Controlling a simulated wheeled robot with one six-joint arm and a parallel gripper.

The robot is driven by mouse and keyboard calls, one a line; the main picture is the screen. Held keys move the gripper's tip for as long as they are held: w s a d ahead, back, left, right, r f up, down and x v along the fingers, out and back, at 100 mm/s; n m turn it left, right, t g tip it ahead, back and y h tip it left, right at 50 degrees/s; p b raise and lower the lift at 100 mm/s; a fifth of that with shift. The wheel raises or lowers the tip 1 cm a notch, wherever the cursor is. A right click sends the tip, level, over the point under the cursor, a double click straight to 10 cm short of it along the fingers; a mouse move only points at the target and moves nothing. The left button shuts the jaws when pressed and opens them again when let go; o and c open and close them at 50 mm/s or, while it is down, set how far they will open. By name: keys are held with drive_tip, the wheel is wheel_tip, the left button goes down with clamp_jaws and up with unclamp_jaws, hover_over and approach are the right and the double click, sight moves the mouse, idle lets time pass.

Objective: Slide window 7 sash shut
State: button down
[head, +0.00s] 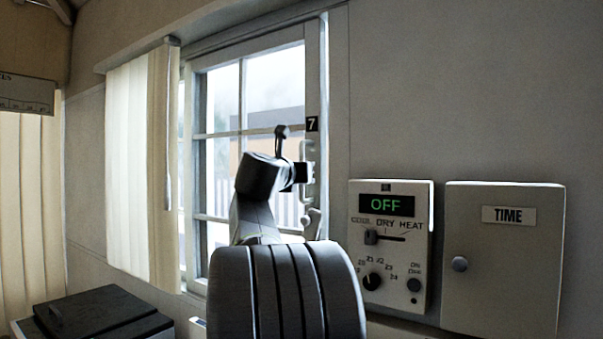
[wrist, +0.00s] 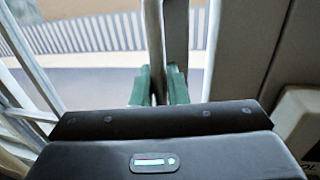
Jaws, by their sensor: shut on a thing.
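The window 7 sash (head: 257,133) is a white-framed, paned sash in the wall, with a black "7" label on its right stile. A pale upright handle (head: 303,152) is on that stile below the label. My gripper (head: 303,172) is at the handle in the head view, partly hidden by my own wrist. In the wrist view, the green fingertips of my gripper (wrist: 159,86) are on either side of the pale upright handle bar (wrist: 154,40), shut on it. I cannot tell how far open the sash is.
A vertical blind (head: 140,165) hangs left of the window. A control panel (head: 391,245) reading OFF and a TIME cabinet (head: 502,260) are on the wall to the right. A dark box (head: 100,315) is at lower left. A pale latch-like hook (head: 313,222) is below the handle.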

sight(319, 172)
drive_tip(key=shift+s+d, duration=0.1)
drive_tip(key=shift+s+d, duration=0.4)
drive_tip(key=shift+d, duration=0.2)
drive_tip(key=shift+s+d, duration=0.35)
drive_tip(key=shift+d, duration=0.25)
drive_tip(key=shift+w+a+f, duration=0.1)
drive_tip(key=shift+a, duration=0.05)
drive_tip(key=c, duration=1.6)
unclamp_jaws()
drive_tip(key=shift+o, duration=0.4)
drive_tip(key=shift+s+d, duration=0.2)
drive_tip(key=shift+d, duration=0.05)
drive_tip(key=shift+a, duration=0.1)
drive_tip(key=shift+a, duration=0.1)
drive_tip(key=shift+s+a, duration=0.1)
drive_tip(key=shift+s, duration=0.2)
drive_tip(key=b+v, duration=0.2)
drive_tip(key=v, duration=1.1)
